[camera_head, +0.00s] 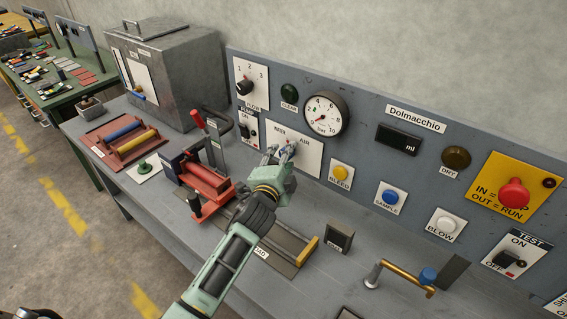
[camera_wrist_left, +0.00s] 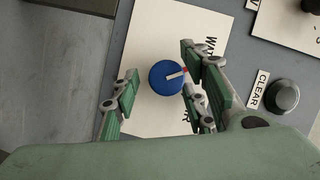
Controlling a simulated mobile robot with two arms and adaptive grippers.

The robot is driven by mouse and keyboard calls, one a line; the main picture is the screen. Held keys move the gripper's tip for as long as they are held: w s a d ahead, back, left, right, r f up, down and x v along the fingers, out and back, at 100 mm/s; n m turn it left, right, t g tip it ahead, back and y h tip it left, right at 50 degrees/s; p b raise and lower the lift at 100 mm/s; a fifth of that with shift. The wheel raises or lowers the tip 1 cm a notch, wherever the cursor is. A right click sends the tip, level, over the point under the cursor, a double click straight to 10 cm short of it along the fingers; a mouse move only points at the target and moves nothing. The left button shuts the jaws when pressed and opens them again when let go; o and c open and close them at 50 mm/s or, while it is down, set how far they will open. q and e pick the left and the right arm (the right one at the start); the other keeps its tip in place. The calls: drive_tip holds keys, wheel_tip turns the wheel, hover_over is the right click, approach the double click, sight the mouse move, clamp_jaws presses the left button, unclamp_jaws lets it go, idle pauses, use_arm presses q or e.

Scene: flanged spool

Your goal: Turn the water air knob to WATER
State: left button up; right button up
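The water air knob (camera_wrist_left: 163,80) is round and blue, with a white pointer line and a red tip. It sits on a white plate (camera_wrist_left: 150,30) with WATER and AIR labels. In the left wrist view the pointer points right and slightly up, leaning to the WATER side; fingers partly cover both labels. In the head view the plate (camera_head: 308,160) is on the grey panel, and the knob is mostly hidden by my left gripper (camera_head: 281,154). In the left wrist view my left gripper (camera_wrist_left: 160,88) is open, its fingers on either side of the knob with visible gaps.
A pressure gauge (camera_head: 325,113) is above the plate, and a yellow BLEED button (camera_head: 340,173) is to its right. A black knob (camera_head: 244,87) is to the upper left. A red and black fixture (camera_head: 205,180) stands on the bench left of my gripper.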

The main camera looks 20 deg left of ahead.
use_arm(q)
drive_tip(key=s+r, duration=0.1)
drive_tip(key=s, duration=1.1)
drive_tip(key=shift+d+r, duration=0.15)
drive_tip(key=shift+r, duration=0.1)
drive_tip(key=s+f+n+g, duration=0.4)
drive_tip(key=s+f, duration=0.1)
drive_tip(key=s, duration=0.5)
drive_tip(key=s+a+f+n+g, duration=0.1)
drive_tip(key=s+f+n+g, duration=0.4)
drive_tip(key=s, duration=0.5)
drive_tip(key=s+f+n+g, duration=0.35)
drive_tip(key=s+f, duration=0.25)
drive_tip(key=s, duration=0.3)
drive_tip(key=s+f+g+b, duration=0.2)
drive_tip(key=s+f+b, duration=0.1)
drive_tip(key=f, duration=2.7)
drive_tip(key=s+a+f+m+b, duration=0.1)
drive_tip(key=s+a+f+b, duration=0.1)
drive_tip(key=s+f, duration=1.4)
drive_tip(key=shift+a+f+g, duration=0.2)
drive_tip(key=shift+a+g, duration=0.25)
drive_tip(key=shift+a, duration=0.15)
